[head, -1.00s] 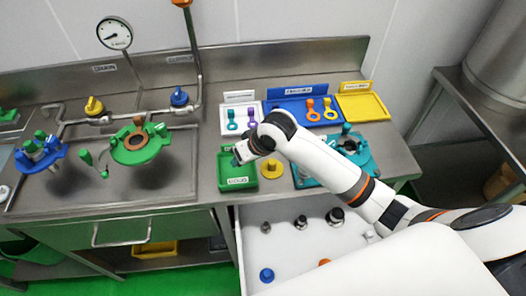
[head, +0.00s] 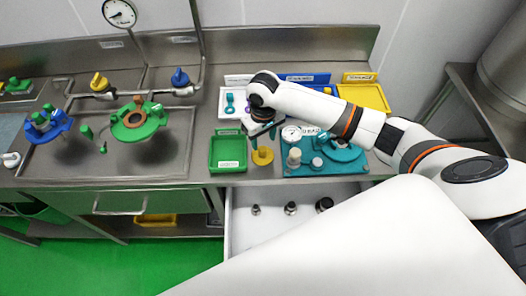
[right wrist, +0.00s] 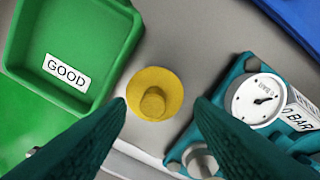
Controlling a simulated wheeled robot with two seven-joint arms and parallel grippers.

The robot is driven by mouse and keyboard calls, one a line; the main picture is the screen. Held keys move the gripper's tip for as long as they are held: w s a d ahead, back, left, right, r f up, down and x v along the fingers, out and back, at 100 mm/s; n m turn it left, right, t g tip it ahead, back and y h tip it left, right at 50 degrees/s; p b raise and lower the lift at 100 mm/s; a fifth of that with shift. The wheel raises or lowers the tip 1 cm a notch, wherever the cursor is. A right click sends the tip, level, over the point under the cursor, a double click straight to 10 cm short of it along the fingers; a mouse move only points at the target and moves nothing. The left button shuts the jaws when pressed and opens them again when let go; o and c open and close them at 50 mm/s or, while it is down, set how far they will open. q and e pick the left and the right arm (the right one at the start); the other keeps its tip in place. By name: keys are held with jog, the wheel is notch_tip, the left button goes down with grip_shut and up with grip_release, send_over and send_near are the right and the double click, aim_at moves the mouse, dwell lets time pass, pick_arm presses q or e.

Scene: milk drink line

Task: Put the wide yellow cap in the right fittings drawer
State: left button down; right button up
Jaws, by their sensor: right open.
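The wide yellow cap (head: 262,156) stands on the steel counter between the green tray and the teal fixture. In the right wrist view the cap (right wrist: 154,94) is a round yellow disc with a raised knob, just beyond and between my fingertips. My right gripper (head: 263,132) is above the cap, open and empty; its teal fingers also show in the right wrist view (right wrist: 160,108). An open white drawer (head: 270,228) under the counter holds several dark metal fittings; my own white body hides its front part. My left gripper is out of view.
A green tray labelled GOOD (head: 228,153) is left of the cap. A teal fixture (head: 335,160) with a gauge (right wrist: 258,99) is close on its right. White, blue and yellow (head: 366,97) trays stand behind. The sink with green and blue valve parts is at left.

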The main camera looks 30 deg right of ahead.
aim_at(262, 148)
jog(key=f, duration=0.2)
jog(key=f+p, duration=0.1)
jog(key=shift+s+a+f, duration=0.3)
jog(key=shift+a, duration=0.05)
jog(key=shift+f, duration=0.4)
jog(key=shift+c, duration=0.3)
grip_shut()
